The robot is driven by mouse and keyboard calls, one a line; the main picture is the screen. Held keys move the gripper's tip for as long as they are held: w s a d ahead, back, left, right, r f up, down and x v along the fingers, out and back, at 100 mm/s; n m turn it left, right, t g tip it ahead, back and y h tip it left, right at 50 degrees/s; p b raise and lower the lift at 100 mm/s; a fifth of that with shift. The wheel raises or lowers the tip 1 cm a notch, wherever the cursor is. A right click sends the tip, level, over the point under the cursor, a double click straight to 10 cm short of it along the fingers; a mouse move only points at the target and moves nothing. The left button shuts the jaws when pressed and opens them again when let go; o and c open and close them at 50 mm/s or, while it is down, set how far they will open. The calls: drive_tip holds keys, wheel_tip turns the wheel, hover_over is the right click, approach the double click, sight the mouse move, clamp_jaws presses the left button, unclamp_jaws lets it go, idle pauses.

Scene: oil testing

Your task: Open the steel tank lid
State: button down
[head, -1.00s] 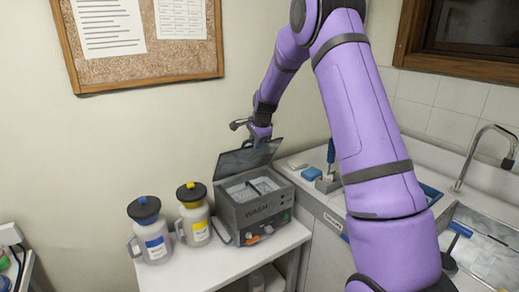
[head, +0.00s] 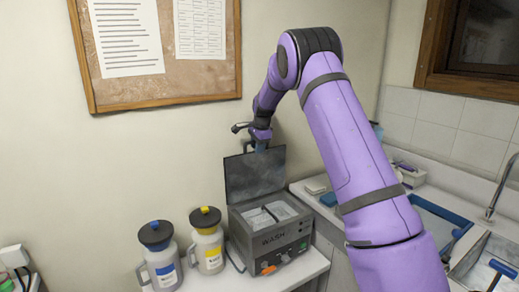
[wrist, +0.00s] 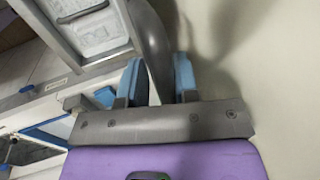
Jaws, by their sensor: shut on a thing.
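The steel tank (head: 272,243), marked WASH, stands on a white table. Its dark lid (head: 256,176) stands raised, close to upright, at the tank's back edge. The opening shows a divided inside with pale contents. My gripper (head: 261,146) is at the lid's top edge, shut on the lid. In the wrist view my gripper (wrist: 160,82) has its blue fingers on both sides of the grey lid (wrist: 148,45), and part of the tank (wrist: 72,30) shows at the upper left. The exact contact at the lid's edge is small in the head view.
A sink counter (head: 420,185) with a blue-edged tray (head: 442,218) lies to the right. The wall is close behind the lid.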

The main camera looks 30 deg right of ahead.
drive_tip(key=shift+w+f, duration=0.1)
drive_tip(key=shift+w, duration=0.15)
drive_tip(key=c, duration=1.1)
unclamp_jaws()
drive_tip(key=shift+d, duration=0.1)
drive_tip(key=v, duration=1.1)
drive_tip(key=shift+f, duration=0.1)
